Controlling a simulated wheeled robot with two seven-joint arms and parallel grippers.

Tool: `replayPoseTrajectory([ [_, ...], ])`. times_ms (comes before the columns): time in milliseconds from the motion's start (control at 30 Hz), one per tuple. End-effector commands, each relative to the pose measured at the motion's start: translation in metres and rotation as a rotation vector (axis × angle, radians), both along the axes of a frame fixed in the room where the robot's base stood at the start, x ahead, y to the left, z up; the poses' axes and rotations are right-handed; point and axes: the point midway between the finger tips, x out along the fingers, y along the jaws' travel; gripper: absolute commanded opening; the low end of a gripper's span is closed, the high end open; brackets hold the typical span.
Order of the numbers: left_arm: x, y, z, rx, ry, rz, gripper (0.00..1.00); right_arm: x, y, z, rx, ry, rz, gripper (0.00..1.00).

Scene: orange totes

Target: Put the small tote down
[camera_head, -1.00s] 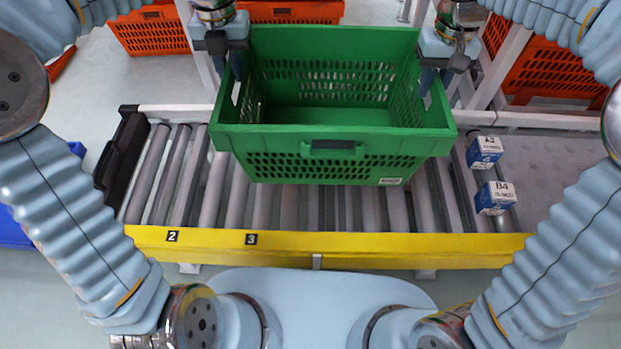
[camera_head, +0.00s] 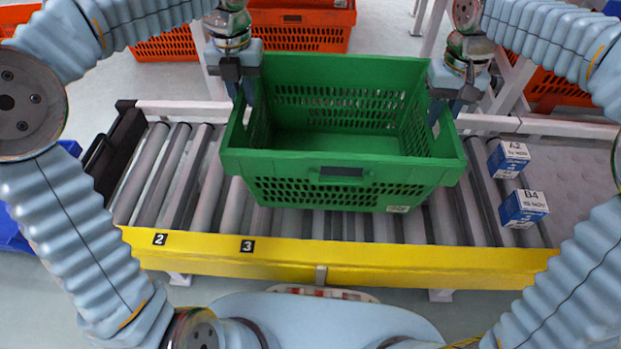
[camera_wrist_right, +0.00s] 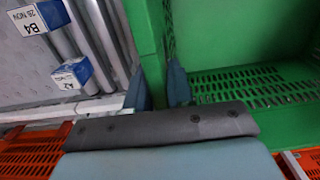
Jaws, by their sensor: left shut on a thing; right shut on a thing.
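The small tote is a green, empty, perforated crate (camera_head: 340,163) over the middle of the roller conveyor in the head view. It is upright. I cannot tell whether its base touches the rollers. My left gripper (camera_head: 244,98) is shut on its left side wall. My right gripper (camera_head: 449,103) is shut on its right side wall. In the right wrist view, the fingers of my right gripper (camera_wrist_right: 160,88) sit on both sides of the green tote wall (camera_wrist_right: 147,35).
The roller conveyor (camera_head: 180,170) has a yellow front rail (camera_head: 330,262). Two blue-and-white boxes, A2 (camera_head: 509,158) and B4 (camera_head: 523,208), stand right of the tote. Orange totes (camera_head: 300,38) lie behind. Rollers left of the tote are bare.

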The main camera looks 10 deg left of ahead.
Motion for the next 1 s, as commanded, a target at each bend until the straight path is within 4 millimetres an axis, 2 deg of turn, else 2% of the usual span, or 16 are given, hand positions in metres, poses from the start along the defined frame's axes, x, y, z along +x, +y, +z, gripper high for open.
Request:
replayPoseTrajectory([
  [33, 0.0, -0.006, 0.0, -0.01, -0.003, -0.01, 0.0, 0.0, 0.006, -0.001, 0.008, -0.002, 0.01, 0.0],
  [267, 0.0, -0.006, -0.011, -0.01, -0.003, -0.01, 0.0, 0.0, 0.006, -0.012, 0.008, -0.002, 0.01, 0.0],
  [800, 0.0, -0.006, -0.051, -0.01, -0.003, -0.01, 0.0, 0.0, 0.006, -0.051, 0.008, -0.002, 0.01, 0.0],
  [833, -0.001, -0.006, -0.048, -0.01, -0.002, -0.01, 0.23, -0.001, 0.006, -0.048, 0.008, -0.001, 0.01, 0.25],
  [1000, 0.0, -0.004, -0.047, -0.006, -0.001, -0.006, 0.46, 0.0, 0.004, -0.047, 0.006, 0.0, 0.006, 0.47],
])
